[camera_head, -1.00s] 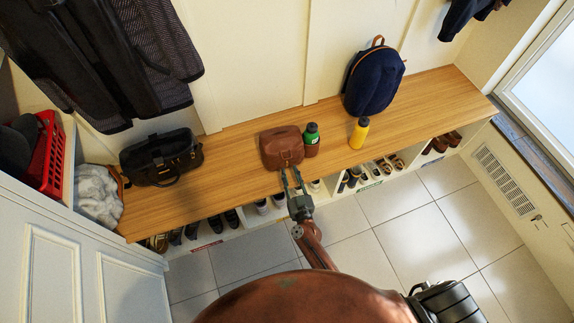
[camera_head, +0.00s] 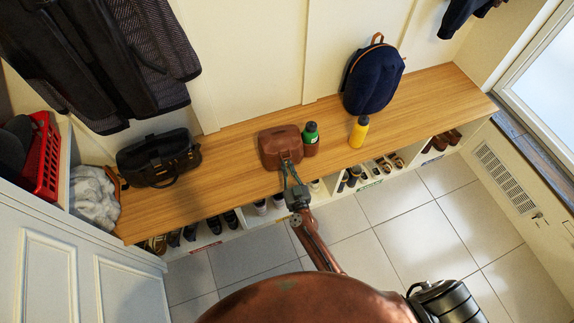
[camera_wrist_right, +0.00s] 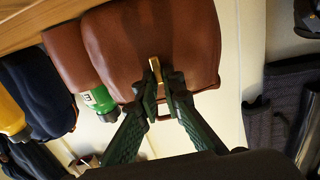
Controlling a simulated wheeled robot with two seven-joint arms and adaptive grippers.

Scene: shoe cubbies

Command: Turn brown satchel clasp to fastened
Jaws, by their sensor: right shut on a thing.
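The brown satchel (camera_head: 281,145) stands on the wooden bench near the middle, with its front flap toward me. It fills the upper middle of the right wrist view (camera_wrist_right: 120,40). Its small brass clasp (camera_wrist_right: 155,66) sits at the lower part of the flap, upright in that view. My right gripper (camera_head: 286,166) reaches the satchel's front from below. In the right wrist view its dark green fingers (camera_wrist_right: 160,82) are closed on the clasp, one on each side. The fingertips partly hide the clasp. My left gripper is not in view.
A green bottle (camera_head: 310,139) stands close to the satchel's right side. A yellow bottle (camera_head: 359,133) and navy backpack (camera_head: 374,80) are farther right. A black bag (camera_head: 159,158) is at left on the bench (camera_head: 235,180). Shoes fill the cubbies below.

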